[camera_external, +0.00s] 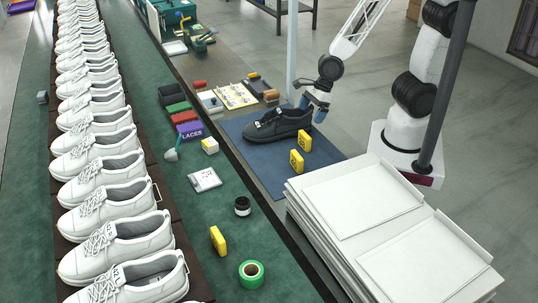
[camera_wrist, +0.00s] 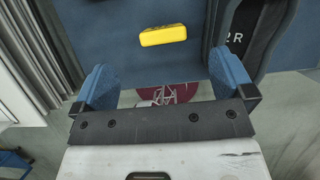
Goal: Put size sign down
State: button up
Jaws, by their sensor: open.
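Two yellow size signs stand on the blue mat (camera_external: 254,152) beside the dark shoe (camera_external: 281,127), one nearer the shoe (camera_external: 305,139) and one nearer the front (camera_external: 296,161). A third yellow sign (camera_external: 217,240) stands on the green bench. My gripper (camera_external: 313,104) is above the mat's far right side, near the shoe's heel end. In the wrist view my gripper (camera_wrist: 165,72) has its blue fingers spread wide, with nothing held between them. One yellow sign (camera_wrist: 163,35) lies beyond the fingertips there. Which sign it is, I cannot tell.
A row of white shoes (camera_external: 100,190) fills the left side. Stacked white box lids (camera_external: 365,195) stand at the front right, close to the mat. Small bins (camera_external: 184,117), a green tape roll (camera_external: 251,273) and a black jar (camera_external: 242,206) stand on the bench.

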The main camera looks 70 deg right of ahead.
aim_at(306, 134)
jog(key=shift+f, duration=2.5)
jog(key=shift+w+f, duration=0.1)
jog(key=shift+f, duration=0.05)
jog(key=shift+x, duration=1.15)
jog(key=shift+x, duration=2.6)
jog(key=c, duration=1)
